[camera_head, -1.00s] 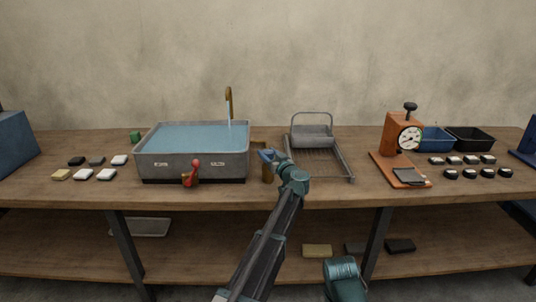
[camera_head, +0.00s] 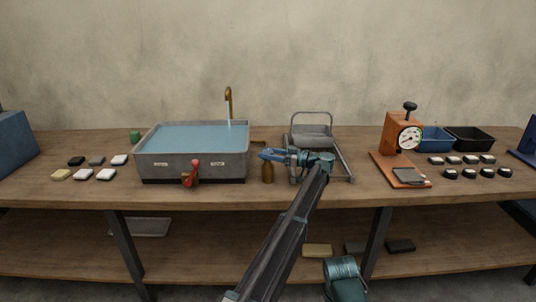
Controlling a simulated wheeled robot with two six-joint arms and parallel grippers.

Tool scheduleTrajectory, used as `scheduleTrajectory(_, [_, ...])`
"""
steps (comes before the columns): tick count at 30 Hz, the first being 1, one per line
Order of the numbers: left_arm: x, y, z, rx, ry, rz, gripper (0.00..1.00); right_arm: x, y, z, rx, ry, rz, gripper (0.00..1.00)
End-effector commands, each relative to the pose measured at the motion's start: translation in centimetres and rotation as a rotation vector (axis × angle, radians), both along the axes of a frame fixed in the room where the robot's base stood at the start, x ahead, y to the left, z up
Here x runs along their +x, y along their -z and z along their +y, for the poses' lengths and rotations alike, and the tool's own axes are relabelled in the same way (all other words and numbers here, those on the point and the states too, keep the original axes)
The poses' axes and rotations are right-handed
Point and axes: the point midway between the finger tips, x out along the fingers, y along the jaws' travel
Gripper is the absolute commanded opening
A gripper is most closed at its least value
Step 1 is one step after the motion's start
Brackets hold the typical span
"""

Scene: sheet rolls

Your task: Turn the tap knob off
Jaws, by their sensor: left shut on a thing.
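A brass tap spout (camera_head: 229,102) rises behind a grey basin (camera_head: 190,166) filled with blue water (camera_head: 185,138). A faint pale streak below the spout looks like water. A brown tap post (camera_head: 267,173) stands on the bench just right of the basin. My left gripper (camera_head: 269,154) is at the top of this post, pointing left, and is shut on the tap knob, which its fingers mostly hide. A red-knobbed lever (camera_head: 194,166) is on the basin's front. My right gripper is not in view; only a teal part of that arm shows at the bottom.
A wire-framed rack (camera_head: 311,132) stands right behind my left wrist. An orange dial gauge (camera_head: 405,135), blue and black bins (camera_head: 470,138) and several small blocks are farther right. More blocks lie left of the basin.

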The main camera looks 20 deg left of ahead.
Motion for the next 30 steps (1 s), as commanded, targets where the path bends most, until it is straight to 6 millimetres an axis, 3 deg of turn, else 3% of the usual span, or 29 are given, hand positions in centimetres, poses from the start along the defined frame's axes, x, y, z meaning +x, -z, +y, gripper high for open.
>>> scheduleTrajectory(20, [-0.33,0.25,-0.05,-0.009,-0.059,0.003,0.01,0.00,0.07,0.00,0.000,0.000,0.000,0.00])
scheduleTrajectory(21, [-0.33,0.25,-0.05,-0.009,-0.059,0.003,0.62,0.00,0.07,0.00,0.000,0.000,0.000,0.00])
scheduleTrajectory(25, [-0.26,0.20,-0.03,-0.007,-0.057,0.001,0.86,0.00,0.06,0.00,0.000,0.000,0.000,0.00])
scheduleTrajectory(30, [-0.17,0.13,0.00,-0.005,-0.055,0.001,0.87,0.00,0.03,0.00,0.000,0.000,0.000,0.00])
